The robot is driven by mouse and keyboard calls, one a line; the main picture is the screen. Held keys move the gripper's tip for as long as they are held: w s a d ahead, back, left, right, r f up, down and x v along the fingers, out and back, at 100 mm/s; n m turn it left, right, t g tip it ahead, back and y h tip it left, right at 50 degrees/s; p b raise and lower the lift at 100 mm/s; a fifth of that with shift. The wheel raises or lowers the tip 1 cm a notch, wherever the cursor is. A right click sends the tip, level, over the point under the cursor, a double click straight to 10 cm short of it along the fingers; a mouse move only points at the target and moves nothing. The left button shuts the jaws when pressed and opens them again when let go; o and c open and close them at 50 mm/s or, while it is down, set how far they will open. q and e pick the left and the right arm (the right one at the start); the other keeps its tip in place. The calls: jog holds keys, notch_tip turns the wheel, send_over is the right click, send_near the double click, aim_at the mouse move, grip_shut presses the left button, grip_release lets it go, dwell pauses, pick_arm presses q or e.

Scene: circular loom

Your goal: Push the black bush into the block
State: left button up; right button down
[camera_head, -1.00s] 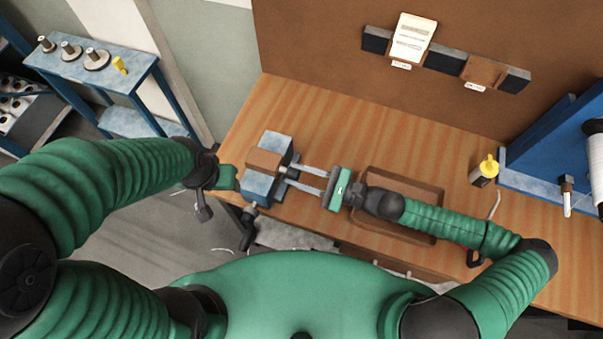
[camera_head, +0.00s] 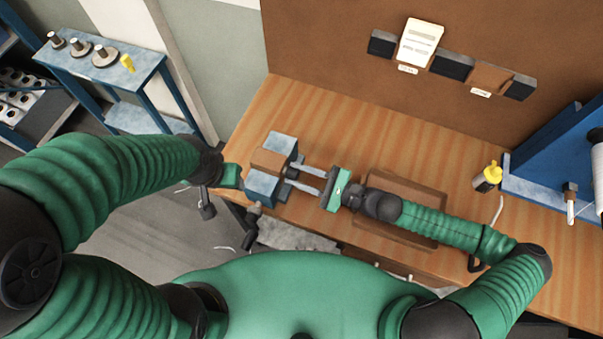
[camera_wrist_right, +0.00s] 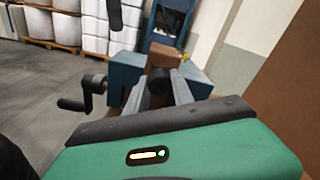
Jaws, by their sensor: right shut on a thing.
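The brown block (camera_head: 270,162) sits clamped between the blue-grey jaws of a vise (camera_head: 262,188) at the left end of the bench. The black bush (camera_head: 291,173) is at the block's right face, between my right gripper's fingertips. How far it sits in the block is too small to tell. My right gripper (camera_head: 295,177) reaches in from the right, shut on the bush. The right wrist view shows the dark bush (camera_wrist_right: 157,82) between the fingers, with the block (camera_wrist_right: 162,56) right behind it. My left gripper (camera_head: 229,177) is just left of the vise; its fingers are not clear.
A brown tray (camera_head: 437,190) lies under my right forearm. A yellow-topped bottle (camera_head: 489,176) and a blue stand (camera_head: 560,145) are at the right. The vise's crank handle (camera_wrist_right: 82,98) sticks out toward the front. The bench behind the tray is clear.

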jog(key=shift+a, duration=0.2)
jog(key=c, duration=1)
grip_release()
jog(key=shift+d, duration=0.25)
jog(key=b+v, duration=0.3)
jog(key=v, duration=1.3)
jog(key=shift+w+f+b, duration=0.1)
jog(key=shift+f+b, duration=0.1)
jog(key=shift+b, duration=0.15)
jog(key=shift+d+r, duration=0.1)
jog(key=shift+d, duration=0.15)
